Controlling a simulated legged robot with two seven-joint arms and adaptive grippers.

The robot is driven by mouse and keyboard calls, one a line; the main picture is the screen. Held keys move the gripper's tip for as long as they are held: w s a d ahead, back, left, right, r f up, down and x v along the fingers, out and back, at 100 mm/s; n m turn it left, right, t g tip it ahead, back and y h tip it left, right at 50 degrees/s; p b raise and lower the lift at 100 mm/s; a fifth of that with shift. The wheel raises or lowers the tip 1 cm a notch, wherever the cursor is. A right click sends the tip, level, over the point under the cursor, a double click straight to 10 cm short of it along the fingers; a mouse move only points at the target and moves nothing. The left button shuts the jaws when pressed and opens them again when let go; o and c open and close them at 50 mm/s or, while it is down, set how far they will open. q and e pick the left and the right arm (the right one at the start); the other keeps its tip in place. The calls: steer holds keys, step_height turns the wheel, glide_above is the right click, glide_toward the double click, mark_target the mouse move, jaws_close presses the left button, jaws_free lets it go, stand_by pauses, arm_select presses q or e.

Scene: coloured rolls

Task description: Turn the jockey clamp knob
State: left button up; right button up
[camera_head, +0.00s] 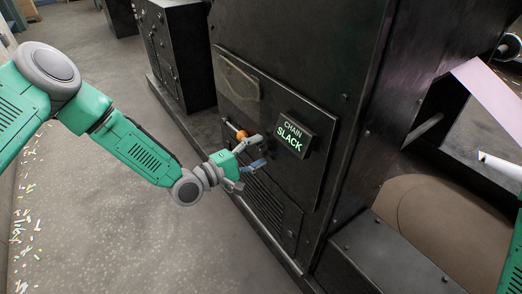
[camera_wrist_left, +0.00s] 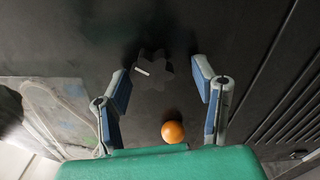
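A dark lobed knob (camera_wrist_left: 152,70) with a white mark sits on the black panel in the left wrist view. It shows between the two fingers of my left gripper (camera_wrist_left: 160,78), beyond their tips as far as I can tell. The left gripper is open and empty; in the head view it (camera_head: 259,152) is close to the panel. An orange ball (camera_wrist_left: 173,132) shows nearer the palm in the wrist view, and in the head view (camera_head: 242,135) beside the fingers. The lobed knob is not clear in the head view. My right gripper is out of view.
A lit sign reading "CHAIN SLACK" (camera_head: 292,135) stands out from the panel (camera_head: 300,178), right of the left gripper. Louvred slots (camera_head: 262,205) lie below. A large brown roll (camera_head: 440,230) is at the right. The floor (camera_head: 110,230) at left is open, with scattered scraps.

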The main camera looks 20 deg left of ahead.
arm_select(q)
steer(key=shift+r, duration=0.15)
steer(key=shift+s+a, duration=0.25)
steer(key=shift+s, duration=0.2)
steer(key=v, duration=1.1)
steer(key=shift+w, duration=0.15)
steer(key=shift+a+f, duration=0.2)
steer(key=shift+f, duration=0.05)
